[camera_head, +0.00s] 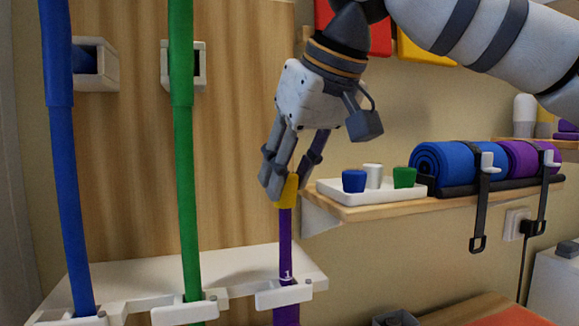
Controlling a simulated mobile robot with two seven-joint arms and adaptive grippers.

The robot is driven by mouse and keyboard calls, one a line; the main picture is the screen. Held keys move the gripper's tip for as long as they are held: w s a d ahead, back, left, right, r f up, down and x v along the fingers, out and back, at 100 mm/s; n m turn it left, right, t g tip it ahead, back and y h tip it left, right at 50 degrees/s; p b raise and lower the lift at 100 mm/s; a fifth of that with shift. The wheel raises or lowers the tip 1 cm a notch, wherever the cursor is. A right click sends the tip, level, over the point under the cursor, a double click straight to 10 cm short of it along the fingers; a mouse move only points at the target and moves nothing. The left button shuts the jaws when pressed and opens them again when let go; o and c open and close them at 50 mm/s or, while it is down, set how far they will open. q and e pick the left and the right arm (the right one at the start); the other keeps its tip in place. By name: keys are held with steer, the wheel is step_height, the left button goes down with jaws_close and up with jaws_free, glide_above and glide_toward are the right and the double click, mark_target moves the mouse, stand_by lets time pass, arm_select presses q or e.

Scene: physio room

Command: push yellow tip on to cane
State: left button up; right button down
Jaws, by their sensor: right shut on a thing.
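The yellow tip (288,190) is between the fingers of my right gripper (285,182), which is shut on it and points down. My left gripper is not in view.
A blue cane (66,190) and a green cane (184,150) stand to the left in the white rack (225,262). On the right, a wooden shelf (385,208) carries a white tray (335,192) with blue, white and green tips, and strapped rolled mats (445,165).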

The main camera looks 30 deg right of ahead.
steer(key=shift+f, duration=0.1)
steer(key=c, duration=0.6)
jaws_free()
steer(key=shift+c, duration=0.2)
